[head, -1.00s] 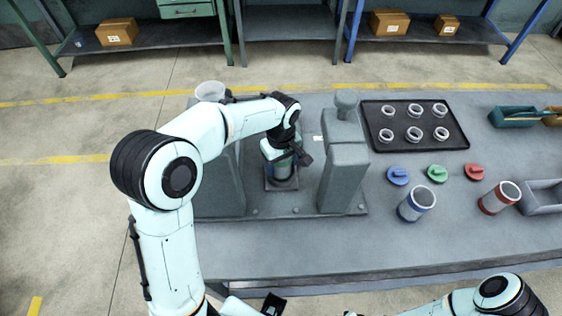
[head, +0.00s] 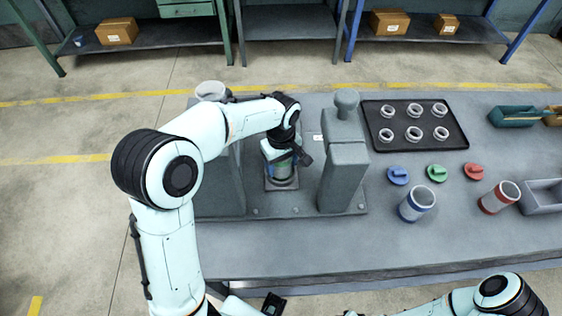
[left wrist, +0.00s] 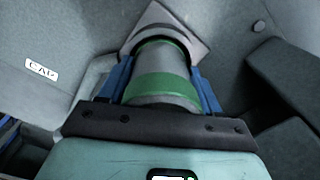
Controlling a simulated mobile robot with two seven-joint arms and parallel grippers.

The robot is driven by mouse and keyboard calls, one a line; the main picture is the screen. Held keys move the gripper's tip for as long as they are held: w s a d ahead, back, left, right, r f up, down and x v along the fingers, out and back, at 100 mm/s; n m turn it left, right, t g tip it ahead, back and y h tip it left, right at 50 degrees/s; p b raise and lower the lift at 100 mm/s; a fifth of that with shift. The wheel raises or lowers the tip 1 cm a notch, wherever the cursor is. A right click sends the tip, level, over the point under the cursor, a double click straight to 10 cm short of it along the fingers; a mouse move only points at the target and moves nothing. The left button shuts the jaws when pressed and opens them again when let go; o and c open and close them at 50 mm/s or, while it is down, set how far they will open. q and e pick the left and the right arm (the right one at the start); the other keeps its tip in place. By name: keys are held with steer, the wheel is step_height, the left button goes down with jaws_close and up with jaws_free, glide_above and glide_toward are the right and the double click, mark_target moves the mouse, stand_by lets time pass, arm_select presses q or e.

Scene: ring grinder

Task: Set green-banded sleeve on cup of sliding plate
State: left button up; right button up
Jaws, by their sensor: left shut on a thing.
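In the head view my left gripper (head: 283,162) is between the two grey uprights of the grinder, above the sliding plate (head: 270,186). In the left wrist view its blue fingers (left wrist: 163,84) are shut on both sides of the grey green-banded sleeve (left wrist: 160,56). The sleeve also shows below the gripper in the head view (head: 283,173). Its far end is over the square plate (left wrist: 190,37). The cup is hidden, and I cannot tell whether the sleeve touches it.
Grey uprights (head: 344,180) stand close on both sides of the left gripper. To the right are a black tray (head: 374,134) of rings, blue (head: 398,175), green (head: 437,173) and red (head: 474,171) caps, and blue-banded (head: 416,204) and red-banded (head: 499,197) sleeves. The front bench strip is clear.

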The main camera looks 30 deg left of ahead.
arm_select(q)
steer(key=o, duration=1.3)
steer(key=shift+r, duration=0.15)
arm_select(e)
steer(key=shift+r, duration=0.1)
arm_select(q)
steer(key=shift+r+p, duration=1.2)
steer(key=shift+r, duration=0.75)
step_height(320, 180, up, 3)
steer(key=shift+f+p, duration=0.1)
steer(key=shift+p, duration=0.65)
arm_select(e)
steer(key=w+r, duration=0.1)
steer(key=r, duration=0.1)
steer(key=w+r, duration=0.2)
steer(key=shift+w+r, duration=0.3)
steer(key=shift+r, duration=0.1)
steer(key=shift+s, duration=0.1)
